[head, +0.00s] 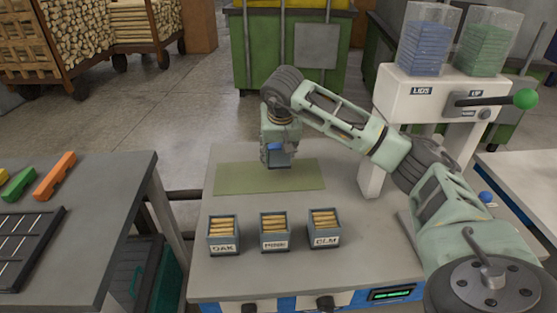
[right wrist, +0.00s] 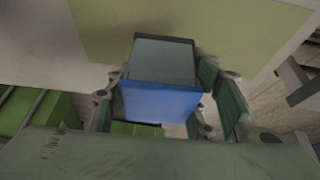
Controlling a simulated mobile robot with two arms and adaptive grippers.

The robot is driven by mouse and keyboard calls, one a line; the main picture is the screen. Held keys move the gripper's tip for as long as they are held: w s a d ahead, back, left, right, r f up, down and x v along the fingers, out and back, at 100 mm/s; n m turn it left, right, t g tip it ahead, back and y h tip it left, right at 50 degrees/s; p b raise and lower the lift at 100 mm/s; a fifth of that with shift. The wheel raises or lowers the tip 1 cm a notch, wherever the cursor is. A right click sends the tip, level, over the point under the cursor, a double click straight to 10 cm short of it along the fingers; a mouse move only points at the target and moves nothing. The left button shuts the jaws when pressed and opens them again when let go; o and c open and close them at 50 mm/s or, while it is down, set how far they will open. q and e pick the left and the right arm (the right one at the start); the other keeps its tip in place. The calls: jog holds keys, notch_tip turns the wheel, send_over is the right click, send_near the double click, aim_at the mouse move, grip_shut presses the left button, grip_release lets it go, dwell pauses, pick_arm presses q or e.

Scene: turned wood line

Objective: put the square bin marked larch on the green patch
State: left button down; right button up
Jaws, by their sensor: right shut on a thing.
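My right gripper (head: 277,158) is shut on a small square bin (head: 279,160) with a blue top, over the far edge of the green patch (head: 242,181). The right wrist view shows the held bin (right wrist: 163,62) between the fingers, its blue top toward the camera, with the green patch (right wrist: 235,35) behind it. I cannot read a label on this bin, nor tell whether it touches the table. Three open bins of wooden pegs stand in a row in front of the patch: OAK (head: 223,248), a middle one (head: 274,243) with an unclear label, and ELM (head: 325,241). My left gripper is out of view.
A white lid dispenser (head: 415,100) with blue and green lid stacks and a green-knobbed lever stands at the right. A dark rack (head: 30,235) and coloured blocks (head: 55,175) lie on the left table. The near part of the patch is clear.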

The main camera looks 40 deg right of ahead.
aim_at(279, 162)
notch_tip(279, 162, down, 4)
jog(key=shift+r+p, duration=0.25)
jog(key=shift+p, duration=0.05)
jog(key=shift+f, duration=0.25)
jog(key=shift+f, duration=0.1)
jog(key=o, duration=1.3)
jog(key=shift+c, duration=0.2)
